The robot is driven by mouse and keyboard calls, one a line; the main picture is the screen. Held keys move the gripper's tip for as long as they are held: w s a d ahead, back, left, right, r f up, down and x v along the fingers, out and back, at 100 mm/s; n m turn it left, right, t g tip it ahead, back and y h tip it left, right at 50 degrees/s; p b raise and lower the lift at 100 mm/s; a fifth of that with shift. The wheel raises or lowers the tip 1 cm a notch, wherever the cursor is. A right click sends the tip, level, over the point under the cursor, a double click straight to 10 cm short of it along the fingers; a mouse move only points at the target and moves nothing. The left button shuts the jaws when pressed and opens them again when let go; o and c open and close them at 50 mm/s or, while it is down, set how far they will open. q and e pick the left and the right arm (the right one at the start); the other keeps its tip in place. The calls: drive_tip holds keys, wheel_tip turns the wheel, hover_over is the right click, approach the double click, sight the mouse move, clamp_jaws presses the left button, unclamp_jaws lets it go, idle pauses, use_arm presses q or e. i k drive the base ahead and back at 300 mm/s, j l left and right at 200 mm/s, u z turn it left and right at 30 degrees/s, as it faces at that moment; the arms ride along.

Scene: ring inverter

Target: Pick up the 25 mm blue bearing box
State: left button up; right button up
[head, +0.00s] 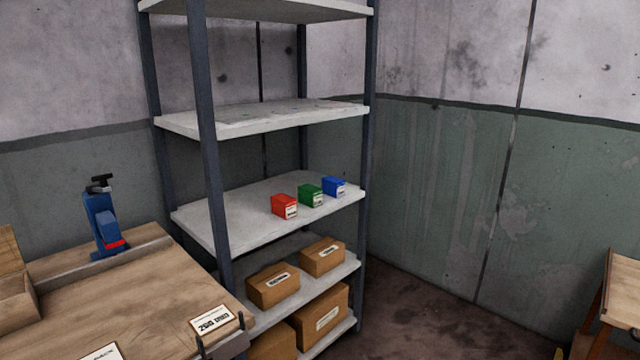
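A small blue box (333,187) with a white label stands on the middle shelf of a metal rack in the head view, near the shelf's right end. A green box (310,195) stands just left of it, and a red box (284,206) left of that. The three form a slanted row with small gaps. The label text is too small to read, so the size cannot be told. Neither of my grippers shows in the head view.
The shelf (240,220) is bare left of the boxes. Dark rack posts (205,130) stand at its corners. Cardboard boxes (273,286) fill lower shelves. A wooden workbench (130,300) with a blue tool (103,225) stands front left. Floor shows at right; another wooden table (622,290) is at the right edge.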

sight(334, 187)
drive_tip(key=i+l+u, duration=0.15)
drive_tip(key=i+u, duration=0.15)
drive_tip(key=u, duration=0.15)
drive_tip(key=i+l+u, duration=0.25)
drive_tip(key=u, duration=0.25)
